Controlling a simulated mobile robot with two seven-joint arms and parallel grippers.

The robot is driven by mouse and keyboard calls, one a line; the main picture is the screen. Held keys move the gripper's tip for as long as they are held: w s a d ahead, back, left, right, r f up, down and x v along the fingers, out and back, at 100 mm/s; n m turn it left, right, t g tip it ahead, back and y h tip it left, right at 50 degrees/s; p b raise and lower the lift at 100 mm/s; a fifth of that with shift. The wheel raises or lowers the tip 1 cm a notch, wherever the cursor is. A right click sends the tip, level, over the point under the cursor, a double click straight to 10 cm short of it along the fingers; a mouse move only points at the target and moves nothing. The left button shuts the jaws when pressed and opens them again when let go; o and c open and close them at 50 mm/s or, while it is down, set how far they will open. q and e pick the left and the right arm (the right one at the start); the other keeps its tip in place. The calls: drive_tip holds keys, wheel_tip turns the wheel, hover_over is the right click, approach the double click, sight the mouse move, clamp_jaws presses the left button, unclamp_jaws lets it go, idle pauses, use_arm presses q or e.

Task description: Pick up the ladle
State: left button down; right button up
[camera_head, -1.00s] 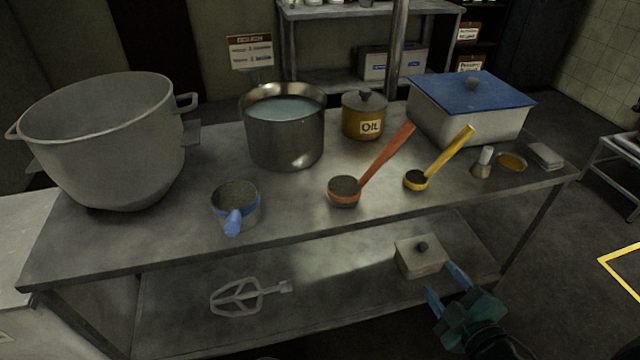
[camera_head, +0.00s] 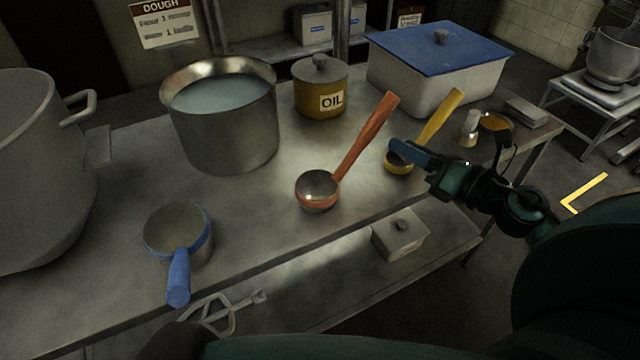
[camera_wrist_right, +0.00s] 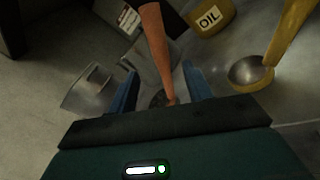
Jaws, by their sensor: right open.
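The orange-handled ladle (camera_head: 318,190) rests on the metal table in the head view, its handle slanting up to the right. A smaller yellow-handled ladle (camera_head: 440,115) is to its right; its bowl is partly behind my right gripper (camera_head: 392,153). That gripper is over the table, right of the orange ladle. In the right wrist view, its two blue fingers (camera_wrist_right: 163,88) are apart. The orange handle (camera_wrist_right: 155,45) appears between them, with the bowl mostly hidden low in the gap. No contact shows. My left gripper is not in view.
A water-filled pot (camera_head: 225,135), an oil pot (camera_head: 321,88) and a blue-lidded box (camera_head: 400,82) stand behind the ladles. A blue-handled pan (camera_head: 178,235) and a large vat (camera_head: 40,170) are left.

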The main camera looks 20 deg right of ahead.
sight(378, 130)
drive_tip(key=p+x, duration=0.2)
drive_tip(key=x, duration=0.6)
drive_tip(key=shift+d+r, duration=0.1)
drive_tip(key=shift+r, duration=0.05)
drive_tip(key=shift+w, duration=0.35)
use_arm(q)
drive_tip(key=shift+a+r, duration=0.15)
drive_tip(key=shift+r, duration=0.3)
use_arm(e)
clamp_jaws()
